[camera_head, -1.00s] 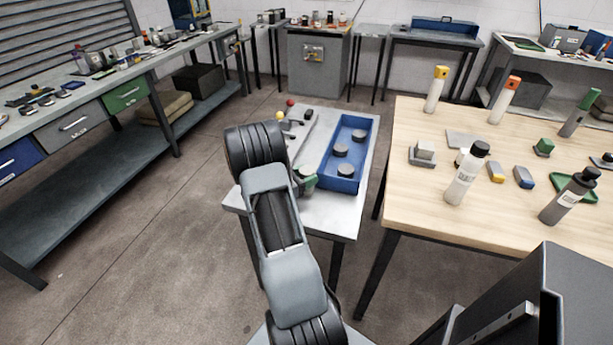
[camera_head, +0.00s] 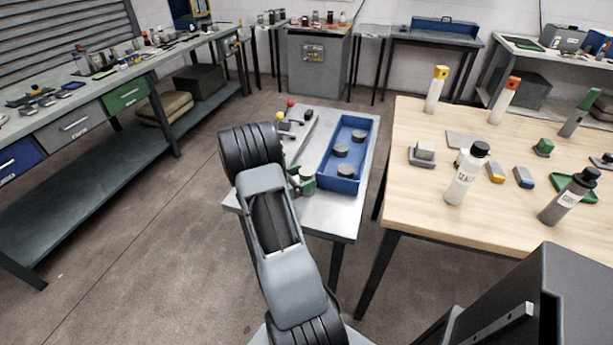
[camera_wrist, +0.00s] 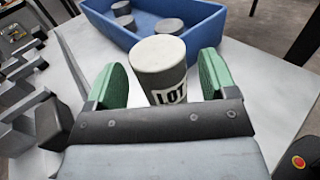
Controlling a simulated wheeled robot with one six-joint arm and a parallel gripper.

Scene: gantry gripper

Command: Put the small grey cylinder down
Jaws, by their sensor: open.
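The small grey cylinder (camera_wrist: 158,65), pale on top with a black-and-white "LOT" label, stands upright between my green fingers in the wrist view. My gripper (camera_wrist: 163,72) is open, with a gap showing between the cylinder and each finger. In the head view my gripper (camera_head: 301,180) is low over the front part of the metal table (camera_head: 325,215), left of the blue bin (camera_head: 345,186). The cylinder's base is hidden behind the gripper body in the wrist view, so its contact with the table cannot be seen.
Three dark grey discs (camera_head: 341,150) lie in the blue bin, whose wall is close beyond the cylinder. Grey parts with red and yellow knobs (camera_head: 280,116) lie at the table's back left. A wooden table (camera_head: 430,205) with bottles stands to the right.

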